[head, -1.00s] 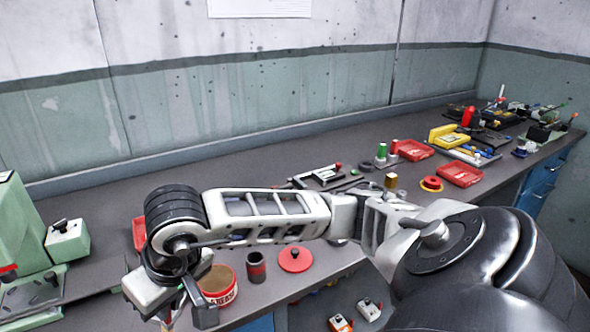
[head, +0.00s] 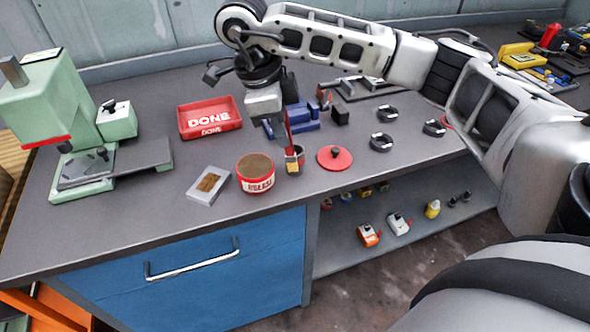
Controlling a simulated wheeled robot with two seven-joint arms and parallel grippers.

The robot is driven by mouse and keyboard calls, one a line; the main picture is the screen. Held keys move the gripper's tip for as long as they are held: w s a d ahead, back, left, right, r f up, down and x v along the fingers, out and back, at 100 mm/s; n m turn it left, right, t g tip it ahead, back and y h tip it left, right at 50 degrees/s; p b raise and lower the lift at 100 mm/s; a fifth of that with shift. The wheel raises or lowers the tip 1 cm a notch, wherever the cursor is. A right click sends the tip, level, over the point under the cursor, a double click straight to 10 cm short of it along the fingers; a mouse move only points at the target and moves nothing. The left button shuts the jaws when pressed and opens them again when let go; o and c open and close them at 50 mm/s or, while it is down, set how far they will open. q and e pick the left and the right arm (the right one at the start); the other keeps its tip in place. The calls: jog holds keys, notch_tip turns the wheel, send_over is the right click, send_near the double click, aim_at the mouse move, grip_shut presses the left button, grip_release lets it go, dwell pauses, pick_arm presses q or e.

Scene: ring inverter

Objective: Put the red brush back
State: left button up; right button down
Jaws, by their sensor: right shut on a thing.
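My right gripper (head: 276,122) is in the upper middle of the head view, pointing down and shut on the red brush (head: 289,140). The brush hangs upright, red handle up and pale bristles down. Its lower end overlaps a small dark cup (head: 300,153) in the picture. The bristles show in front of the cup, so the brush is not seen inside it. The open red grease tin (head: 256,186), with brown contents, stands just left of the brush. Its round red lid (head: 334,159) with a black knob lies to the right. My left gripper is out of view.
A red tray marked DONE (head: 209,131) is behind the tin. A grey plate with a brown patch (head: 207,186) lies left of it. A blue vise (head: 303,117) is behind the brush. Several dark rings (head: 381,142) lie right. A green press (head: 50,105) stands at far left.

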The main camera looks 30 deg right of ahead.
jog(key=w+d+r+m+t+y+b, duration=0.1)
jog(key=w+d+r+m+y, duration=0.15)
jog(key=m, duration=1.35)
jog(key=w+d+r+m+y+b, duration=0.1)
jog(key=d+r+m+b, duration=0.15)
jog(key=m, duration=1.25)
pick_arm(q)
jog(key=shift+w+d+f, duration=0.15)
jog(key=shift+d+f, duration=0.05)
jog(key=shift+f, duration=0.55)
pick_arm(e)
notch_tip(320, 180, down, 10)
jog(key=d+m, duration=0.1)
jog(key=c, duration=1.5)
grip_release()
